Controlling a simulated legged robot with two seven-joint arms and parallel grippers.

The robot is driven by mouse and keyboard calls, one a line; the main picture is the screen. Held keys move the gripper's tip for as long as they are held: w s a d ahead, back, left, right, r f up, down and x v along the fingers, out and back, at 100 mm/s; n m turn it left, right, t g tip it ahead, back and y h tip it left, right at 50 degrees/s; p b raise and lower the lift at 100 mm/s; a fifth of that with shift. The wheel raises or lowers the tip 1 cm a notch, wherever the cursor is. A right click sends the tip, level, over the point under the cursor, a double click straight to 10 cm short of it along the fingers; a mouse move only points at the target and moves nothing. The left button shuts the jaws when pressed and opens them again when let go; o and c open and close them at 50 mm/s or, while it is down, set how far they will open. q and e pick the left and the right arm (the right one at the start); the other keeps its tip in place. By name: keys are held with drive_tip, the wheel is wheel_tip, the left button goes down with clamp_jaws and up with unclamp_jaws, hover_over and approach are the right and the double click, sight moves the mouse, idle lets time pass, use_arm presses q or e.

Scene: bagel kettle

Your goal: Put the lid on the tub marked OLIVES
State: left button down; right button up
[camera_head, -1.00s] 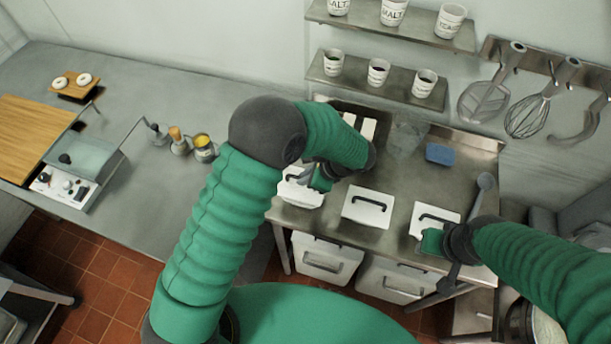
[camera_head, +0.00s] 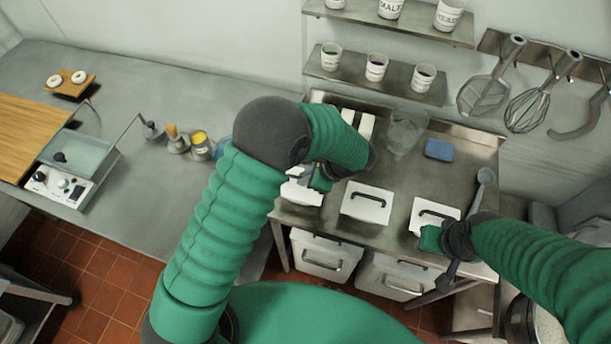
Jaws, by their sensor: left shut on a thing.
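Three square white lids with dark handles show along the front of the steel table: a left one (camera_head: 303,196), a middle one (camera_head: 367,207) and a right one (camera_head: 424,212). My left gripper (camera_head: 312,180) is at the left lid and shut on it; my wrist hides part of the grip. My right gripper (camera_head: 430,238) is at the front edge of the right lid; its fingers are too small to tell open from shut. No OLIVES marking can be read, and I cannot tell which tub bears it.
Behind the lids are a clear jug (camera_head: 402,136) and a blue sponge (camera_head: 439,149). White bins (camera_head: 322,262) stand below the table (camera_head: 400,180). Shelves with labelled cups (camera_head: 376,68) and hanging utensils (camera_head: 530,105) are at the back.

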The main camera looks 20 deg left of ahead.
use_arm(q)
drive_tip(key=c, duration=1.4)
unclamp_jaws()
drive_tip(key=shift+c, duration=0.2)
drive_tip(key=b+v, duration=0.2)
drive_tip(key=v, duration=1.5)
drive_tip(key=s+a+f+n+h+b, duration=0.1)
drive_tip(key=s+a+f+n+h, duration=0.2)
drive_tip(key=s+a+n, duration=0.3)
drive_tip(key=s+a+f+n+t+h+b, duration=0.1)
drive_tip(key=s+a+f+n+h, duration=0.2)
drive_tip(key=s+a+f+n, duration=0.3)
drive_tip(key=shift+s+a+n, duration=0.3)
drive_tip(key=shift+a+n, duration=1.15)
drive_tip(key=shift+n, duration=1.35)
